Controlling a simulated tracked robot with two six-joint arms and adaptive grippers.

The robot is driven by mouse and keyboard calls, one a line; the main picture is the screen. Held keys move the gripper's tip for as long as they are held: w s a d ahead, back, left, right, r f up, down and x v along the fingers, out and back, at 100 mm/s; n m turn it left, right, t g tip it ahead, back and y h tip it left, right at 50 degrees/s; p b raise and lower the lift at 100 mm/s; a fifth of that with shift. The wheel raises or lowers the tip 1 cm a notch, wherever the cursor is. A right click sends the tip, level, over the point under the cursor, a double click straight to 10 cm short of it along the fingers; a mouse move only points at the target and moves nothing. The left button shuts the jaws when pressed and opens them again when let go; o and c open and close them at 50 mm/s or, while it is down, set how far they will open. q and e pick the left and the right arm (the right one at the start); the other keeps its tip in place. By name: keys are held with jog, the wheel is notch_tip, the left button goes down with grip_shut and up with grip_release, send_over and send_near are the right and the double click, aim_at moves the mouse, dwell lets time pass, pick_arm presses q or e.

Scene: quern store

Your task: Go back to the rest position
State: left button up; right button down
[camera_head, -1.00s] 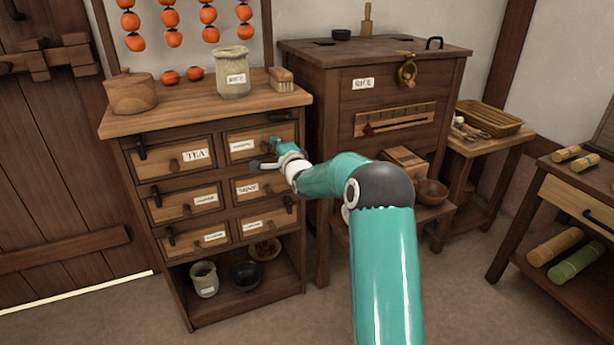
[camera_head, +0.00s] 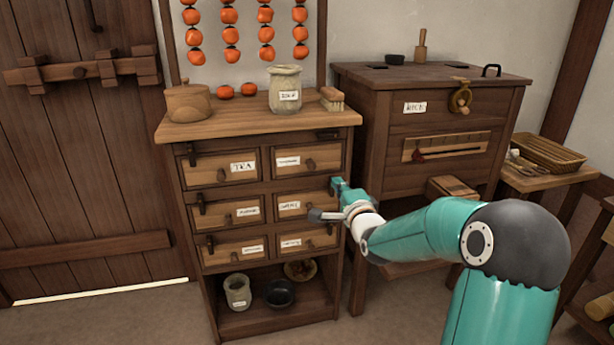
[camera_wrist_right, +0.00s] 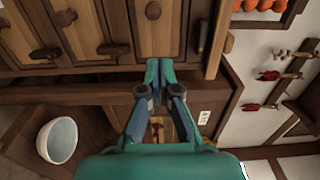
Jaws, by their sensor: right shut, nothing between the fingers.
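My right gripper (camera_head: 338,185) is shut and empty, in front of the right edge of the small drawer cabinet (camera_head: 260,128). Its closed teal fingers also show in the middle of the right wrist view (camera_wrist_right: 158,72). No object is between the fingertips. In the head view the gripper is small, and it seems apart from the cabinet, though the exact gap cannot be told. My right arm reaches in from the lower right. My left gripper is not in view.
The rice chest (camera_head: 440,135) stands just right of the gripper. A side table with a basket (camera_head: 548,153) is further right. The floor at left front is clear.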

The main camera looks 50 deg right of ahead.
jog(key=w+a+f+n+y, duration=0.2)
jog(key=w+a+f+y, duration=0.4)
jog(key=w+a+f, duration=0.5)
jog(key=s+a+f+n+g+y, duration=0.2)
jog(key=a+f+n+g+y, duration=0.15)
jog(key=a+f, duration=1.2)
jog(key=s+a+f+n+g+y, duration=0.5)
jog(key=s+a+f+n+g, duration=0.55)
jog(key=s+a+f, duration=0.9)
jog(key=s+a+r+n, duration=0.1)
jog(key=s+a+n, duration=0.1)
jog(key=s+n, duration=0.35)
notch_tip(320, 180, up, 32)
jog(key=n+p, duration=0.1)
jog(key=p, duration=3)
jog(key=shift+f, duration=0.2)
